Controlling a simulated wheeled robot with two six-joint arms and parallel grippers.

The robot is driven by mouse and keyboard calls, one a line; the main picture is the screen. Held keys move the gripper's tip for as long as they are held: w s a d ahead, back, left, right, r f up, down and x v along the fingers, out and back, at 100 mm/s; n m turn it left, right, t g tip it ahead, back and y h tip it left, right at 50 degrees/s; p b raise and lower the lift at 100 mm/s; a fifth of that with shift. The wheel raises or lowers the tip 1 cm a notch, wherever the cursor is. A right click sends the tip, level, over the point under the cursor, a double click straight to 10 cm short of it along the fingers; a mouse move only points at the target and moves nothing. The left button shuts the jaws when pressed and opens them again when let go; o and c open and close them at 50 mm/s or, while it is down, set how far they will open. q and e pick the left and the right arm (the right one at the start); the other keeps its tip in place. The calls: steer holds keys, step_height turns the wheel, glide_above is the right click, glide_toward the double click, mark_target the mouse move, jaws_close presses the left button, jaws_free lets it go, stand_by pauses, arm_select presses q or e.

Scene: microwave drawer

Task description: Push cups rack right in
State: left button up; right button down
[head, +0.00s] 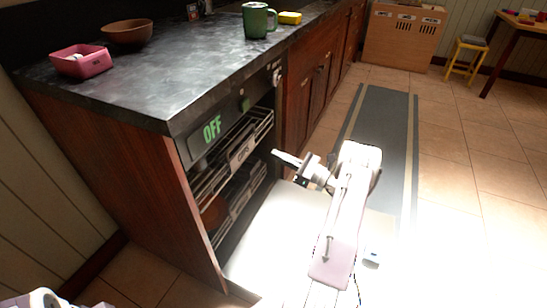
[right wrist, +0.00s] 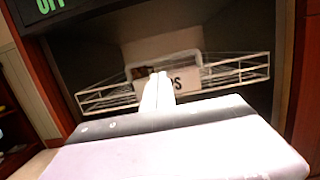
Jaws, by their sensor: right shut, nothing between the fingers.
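The cups rack (head: 259,133) is the upper wire rack inside the open dishwasher, with a pale label on its front. In the right wrist view the cups rack (right wrist: 232,76) spans the opening, its label ending in "PS" partly hidden behind my fingers. The rack front sits about at the cabinet opening; its exact depth is hard to tell. My right gripper (head: 276,153) is shut and empty, in front of the dishwasher opening. In the right wrist view the right gripper (right wrist: 158,88) points at the label; whether it touches cannot be told. My left gripper is not in view.
A lower rack (head: 240,200) is inside below. The dishwasher door (head: 262,240) lies folded down, brightly lit. A panel reading "OFF" (head: 212,129) is above. The counter (head: 170,85) holds a pink bowl (head: 82,62), brown bowl (head: 128,33) and green mug (head: 256,21).

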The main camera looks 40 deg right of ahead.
mark_target(239, 139)
steer(key=b+x, duration=0.4)
steer(key=x, duration=0.7)
steer(key=shift+w+a, duration=0.1)
steer(key=x, duration=0.4)
steer(key=shift+w+a+f+p, duration=0.1)
steer(key=shift+w+f+p, duration=0.1)
steer(key=shift+f+p, duration=0.1)
steer(key=shift+r, duration=0.15)
